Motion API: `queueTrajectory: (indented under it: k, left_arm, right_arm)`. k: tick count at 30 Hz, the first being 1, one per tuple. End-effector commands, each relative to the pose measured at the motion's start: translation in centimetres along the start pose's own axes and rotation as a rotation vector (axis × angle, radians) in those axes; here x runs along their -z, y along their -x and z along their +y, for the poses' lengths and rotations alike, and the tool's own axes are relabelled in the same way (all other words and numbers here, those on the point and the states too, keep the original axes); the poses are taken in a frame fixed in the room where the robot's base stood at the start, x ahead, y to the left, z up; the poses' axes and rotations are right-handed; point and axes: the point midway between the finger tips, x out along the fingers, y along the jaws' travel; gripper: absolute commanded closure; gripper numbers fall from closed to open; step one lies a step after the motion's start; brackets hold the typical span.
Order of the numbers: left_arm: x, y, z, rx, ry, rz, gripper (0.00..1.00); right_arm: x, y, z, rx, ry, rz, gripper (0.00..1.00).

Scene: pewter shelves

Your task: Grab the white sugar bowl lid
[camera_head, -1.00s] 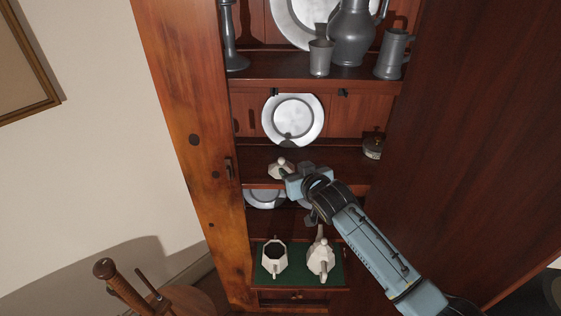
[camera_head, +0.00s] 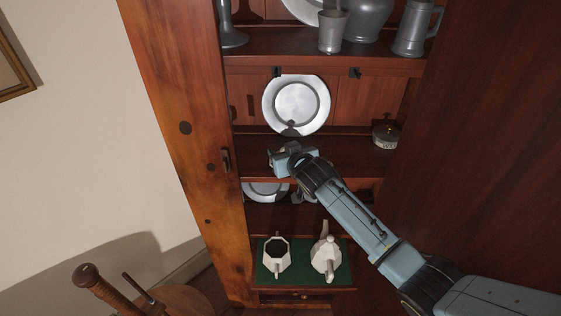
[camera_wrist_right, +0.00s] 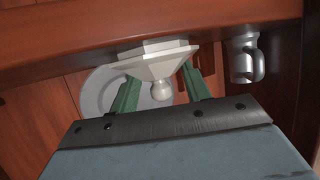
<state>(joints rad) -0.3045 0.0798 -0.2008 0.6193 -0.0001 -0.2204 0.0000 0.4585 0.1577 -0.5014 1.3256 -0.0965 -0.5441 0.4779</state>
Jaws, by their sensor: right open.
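The white sugar bowl lid (camera_wrist_right: 155,63) shows in the right wrist view, faceted, with a round knob pointing toward my gripper. My right gripper (camera_head: 278,160) is open at the middle shelf, at its left part. In the right wrist view its green fingers (camera_wrist_right: 160,82) stand on either side of the knob, with a visible gap around it. In the head view the gripper hides most or all of the lid. An open white faceted pot (camera_head: 276,268), dark inside, stands on the green mat below. My left gripper is not in view.
A white lidded pot (camera_head: 326,258) stands beside the open one on the green mat (camera_head: 301,274). A pewter plate (camera_head: 298,103) leans behind the middle shelf (camera_head: 345,152). A small lidded pot (camera_head: 385,136) is at its right end. Cabinet side walls flank the shelves.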

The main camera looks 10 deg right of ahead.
Motion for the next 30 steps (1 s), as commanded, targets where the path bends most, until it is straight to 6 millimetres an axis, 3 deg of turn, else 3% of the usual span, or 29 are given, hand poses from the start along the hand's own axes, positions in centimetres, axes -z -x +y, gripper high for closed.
queueTrajectory:
  k: [2, 10, 21, 30]
  left_arm:
    - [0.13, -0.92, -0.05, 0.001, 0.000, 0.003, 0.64]
    - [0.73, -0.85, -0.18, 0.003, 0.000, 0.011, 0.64]
    - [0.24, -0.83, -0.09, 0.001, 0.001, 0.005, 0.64]
    - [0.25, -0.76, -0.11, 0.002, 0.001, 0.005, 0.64]
  right_arm:
    - [-0.43, -0.48, 0.11, -0.003, -0.001, 0.001, 0.53]
    - [-0.18, -0.48, 0.14, -0.004, -0.002, 0.001, 0.53]
    - [-0.37, -0.49, 0.13, -0.004, -0.001, -0.003, 1.00]
    - [-0.55, -0.46, 0.12, -0.005, -0.001, -0.008, 1.00]
